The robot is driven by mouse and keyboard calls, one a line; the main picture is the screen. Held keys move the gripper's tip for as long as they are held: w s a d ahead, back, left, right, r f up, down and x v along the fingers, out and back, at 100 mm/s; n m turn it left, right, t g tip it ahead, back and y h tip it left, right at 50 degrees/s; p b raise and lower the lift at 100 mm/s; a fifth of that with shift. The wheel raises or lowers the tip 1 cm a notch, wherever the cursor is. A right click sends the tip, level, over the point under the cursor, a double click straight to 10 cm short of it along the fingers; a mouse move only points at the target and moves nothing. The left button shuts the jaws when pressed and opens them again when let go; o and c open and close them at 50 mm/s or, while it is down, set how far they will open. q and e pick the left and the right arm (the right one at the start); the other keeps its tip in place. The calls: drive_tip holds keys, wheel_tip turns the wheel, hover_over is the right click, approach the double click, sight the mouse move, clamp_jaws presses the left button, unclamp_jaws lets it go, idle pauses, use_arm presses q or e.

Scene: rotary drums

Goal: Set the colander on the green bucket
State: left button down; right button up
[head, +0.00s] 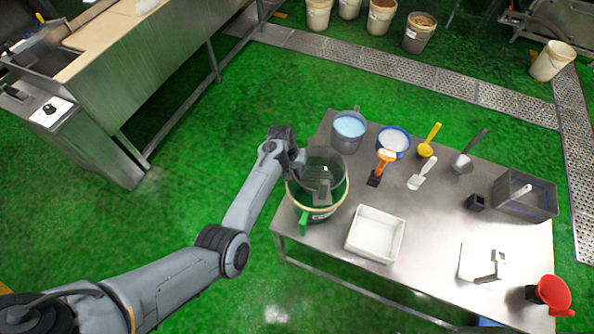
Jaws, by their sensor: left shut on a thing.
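The colander (322,168) is a grey, round, deep vessel over the left part of the table. The green bucket (318,212), with a pale rim and a green handle at its front, stands on the table's left end. My left gripper (300,168) is shut on the colander's left side. The colander is over the bucket's mouth, toward its back, and looks slightly tilted. I cannot tell whether it touches the rim. The gripper hides part of the colander's left edge. My right gripper is not in view.
A white tray (376,234) stands right of the bucket. Behind are a container of blue stuff (349,126) and a blue-rimmed bowl (394,141). Several scoops, including an orange-handled one (385,160), lie mid-table. A grey bin (526,196) and red jug (553,294) stand at the right.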

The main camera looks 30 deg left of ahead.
use_arm(q)
drive_tip(key=shift+a+b+x, duration=0.15)
drive_tip(key=shift+b+x, duration=0.4)
drive_tip(key=shift+x, duration=0.25)
drive_tip(key=shift+a+b+x, duration=0.2)
drive_tip(key=shift+b+x, duration=0.3)
drive_tip(key=shift+x, duration=0.25)
drive_tip(key=shift+s+f+b, duration=0.1)
drive_tip(key=shift+f+b, duration=0.4)
drive_tip(key=shift+f, duration=0.3)
drive_tip(key=shift+a+b+x, duration=0.2)
drive_tip(key=shift+b+x, duration=0.55)
drive_tip(key=shift+x, duration=0.2)
drive_tip(key=shift+a+b+x, duration=0.25)
drive_tip(key=shift+b+x, duration=0.55)
drive_tip(key=shift+x, duration=0.35)
